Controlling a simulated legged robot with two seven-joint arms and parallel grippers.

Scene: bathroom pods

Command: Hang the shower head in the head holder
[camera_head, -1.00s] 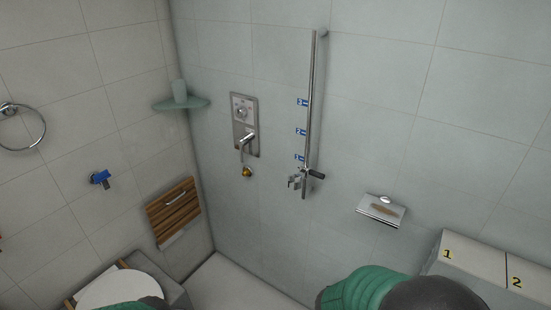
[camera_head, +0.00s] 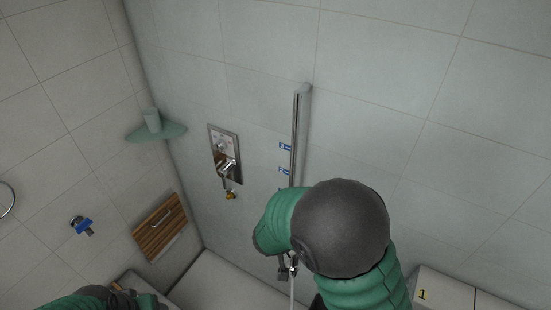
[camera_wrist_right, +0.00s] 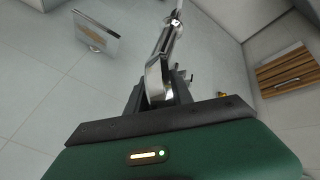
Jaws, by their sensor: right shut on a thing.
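My right gripper (camera_head: 284,268) shows small in the head view, just below my forearm. In the right wrist view its dark jaws (camera_wrist_right: 160,88) are shut on the chrome shower head (camera_wrist_right: 166,42). A white hose (camera_head: 291,292) hangs from the shower head (camera_head: 293,262) in the head view. The upright chrome rail (camera_head: 295,135) is on the wall, with blue number labels beside it. Its lower part and the head holder are hidden behind my right arm. The gap between shower head and holder cannot be told. My left arm shows at the bottom left; its gripper is out of view.
A mixer plate (camera_head: 225,153) and brass outlet (camera_head: 230,195) are left of the rail. A wooden folding seat (camera_head: 160,226) and green corner shelf (camera_head: 156,132) are further left. A numbered box (camera_head: 445,292) stands at lower right.

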